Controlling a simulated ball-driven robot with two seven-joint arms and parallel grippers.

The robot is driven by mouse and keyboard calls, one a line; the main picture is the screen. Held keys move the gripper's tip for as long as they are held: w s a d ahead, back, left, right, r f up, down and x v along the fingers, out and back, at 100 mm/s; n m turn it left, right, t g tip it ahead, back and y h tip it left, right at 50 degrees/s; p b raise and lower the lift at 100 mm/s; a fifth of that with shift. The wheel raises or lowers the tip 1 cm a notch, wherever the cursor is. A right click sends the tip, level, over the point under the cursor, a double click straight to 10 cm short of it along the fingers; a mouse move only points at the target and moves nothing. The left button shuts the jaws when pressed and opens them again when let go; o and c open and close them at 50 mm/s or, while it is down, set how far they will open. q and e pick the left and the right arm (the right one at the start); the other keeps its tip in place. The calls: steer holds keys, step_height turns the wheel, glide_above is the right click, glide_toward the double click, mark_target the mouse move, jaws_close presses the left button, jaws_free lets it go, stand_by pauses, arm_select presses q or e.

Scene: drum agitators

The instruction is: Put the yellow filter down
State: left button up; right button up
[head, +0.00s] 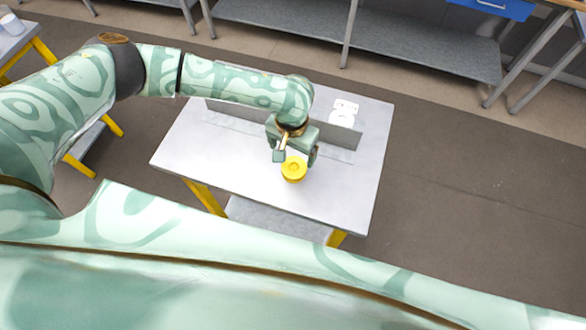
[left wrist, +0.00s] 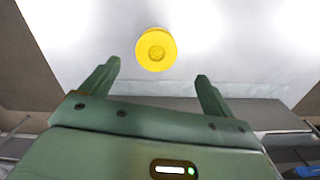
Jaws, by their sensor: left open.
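The yellow filter (head: 294,169) is a round yellow piece with a raised ring on top. It stands upright on the light grey table (head: 345,200), near the table's front middle. In the left wrist view the yellow filter (left wrist: 156,49) lies beyond the fingertips, midway between them and apart from both. My left gripper (head: 296,156) is open and empty, just behind and above the filter; its two spread fingers also show in the left wrist view (left wrist: 158,72). My right gripper is not in view.
A low grey upright panel (head: 340,135) runs across the table behind the filter. White items (head: 343,112) sit behind it at the back right. The tabletop right of the filter is clear. A grey shelf (head: 400,45) stands beyond the table.

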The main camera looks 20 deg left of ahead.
mark_target(294, 167)
arm_select(q)
step_height(294, 167, down, 3)
steer(key=shift+d+f, duration=0.1)
steer(key=shift+d, duration=0.05)
step_height(294, 167, down, 5)
steer(key=shift+d+f+b, duration=0.1)
steer(key=shift+d+b, duration=0.05)
steer(key=shift+b, duration=0.8)
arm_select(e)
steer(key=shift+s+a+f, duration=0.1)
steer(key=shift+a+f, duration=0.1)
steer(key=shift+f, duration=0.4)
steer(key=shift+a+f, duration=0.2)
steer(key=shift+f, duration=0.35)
arm_select(q)
steer(key=c, duration=1.1)
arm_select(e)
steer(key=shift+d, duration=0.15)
arm_select(q)
steer(key=shift+c, duration=0.2)
